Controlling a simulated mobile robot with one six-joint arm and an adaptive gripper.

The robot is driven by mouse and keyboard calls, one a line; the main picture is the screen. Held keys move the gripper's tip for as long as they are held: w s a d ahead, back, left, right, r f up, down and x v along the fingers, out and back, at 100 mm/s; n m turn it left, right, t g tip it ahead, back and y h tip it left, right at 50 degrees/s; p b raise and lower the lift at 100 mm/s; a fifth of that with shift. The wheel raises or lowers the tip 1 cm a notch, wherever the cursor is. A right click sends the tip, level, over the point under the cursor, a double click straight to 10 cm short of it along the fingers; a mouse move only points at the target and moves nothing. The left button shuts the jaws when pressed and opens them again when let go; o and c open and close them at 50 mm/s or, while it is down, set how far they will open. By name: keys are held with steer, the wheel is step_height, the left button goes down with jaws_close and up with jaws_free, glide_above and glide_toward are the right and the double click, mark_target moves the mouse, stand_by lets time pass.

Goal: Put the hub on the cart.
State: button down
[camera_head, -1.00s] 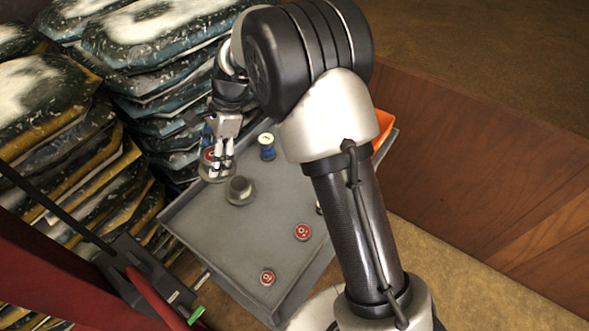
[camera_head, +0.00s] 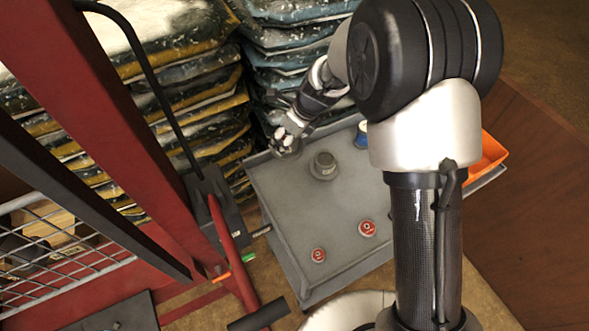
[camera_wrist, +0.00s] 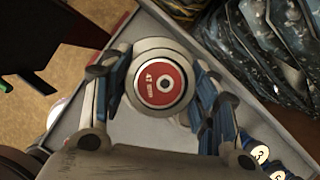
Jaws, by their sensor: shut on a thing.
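My gripper (camera_head: 290,136) is shut on a round grey part with a red label (camera_wrist: 163,84), its fingers on either side. The label bears a number and a central ring. The part is over the back left corner of the grey cart (camera_head: 337,225); I cannot tell if it touches the top. A grey flanged piece (camera_head: 324,165) stands on the cart to the right of my gripper. I cannot tell for sure which of the two is the hub.
Two red-topped pieces (camera_head: 367,228) (camera_head: 318,255) and a blue piece (camera_head: 361,135) stand on the cart. An orange bin (camera_head: 487,155) is at its right. Stacked bags (camera_head: 205,95) rise behind. A red lift frame (camera_head: 110,110) stands left.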

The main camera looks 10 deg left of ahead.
step_height(320, 180, down, 16)
steer(key=b, duration=0.6)
steer(key=shift+w, duration=0.1)
steer(key=c, duration=0.6)
jaws_free()
steer(key=shift+f, duration=0.15)
